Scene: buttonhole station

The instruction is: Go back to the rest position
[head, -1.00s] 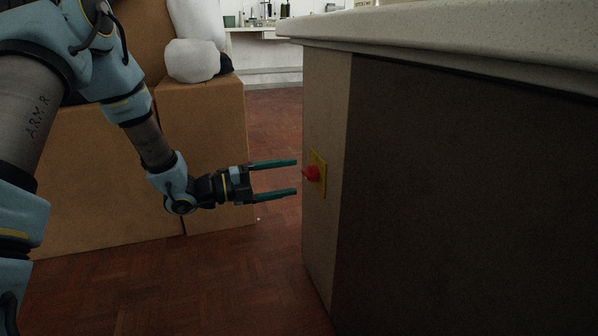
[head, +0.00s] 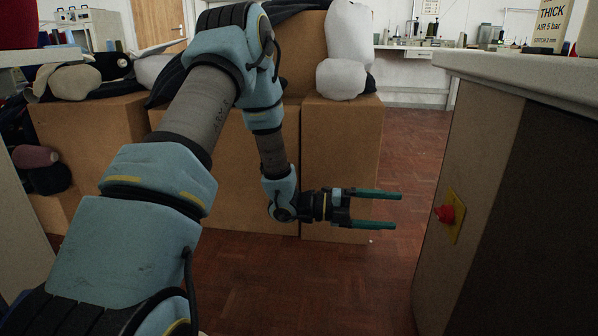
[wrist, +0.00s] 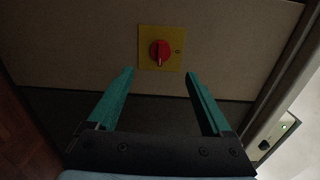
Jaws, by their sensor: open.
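My gripper (head: 400,209) is open and empty, with two long teal fingers pointing right in the head view. It is held out in front of a cabinet, with a clear gap between its fingertips and the cabinet's side. A red rotary switch (head: 445,214) on a yellow plate (head: 456,218) is mounted on that side. In the wrist view the red switch (wrist: 159,51) lies ahead, between and beyond the open fingers (wrist: 160,75). Nothing is between the fingers.
The cabinet (head: 470,160) with a pale worktop (head: 520,75) stands on the right. Cardboard boxes (head: 340,130) carrying stuffed white and dark bundles stand behind my arm. A bench (head: 420,52) is at the back. The reddish floor (head: 300,285) before the cabinet is clear.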

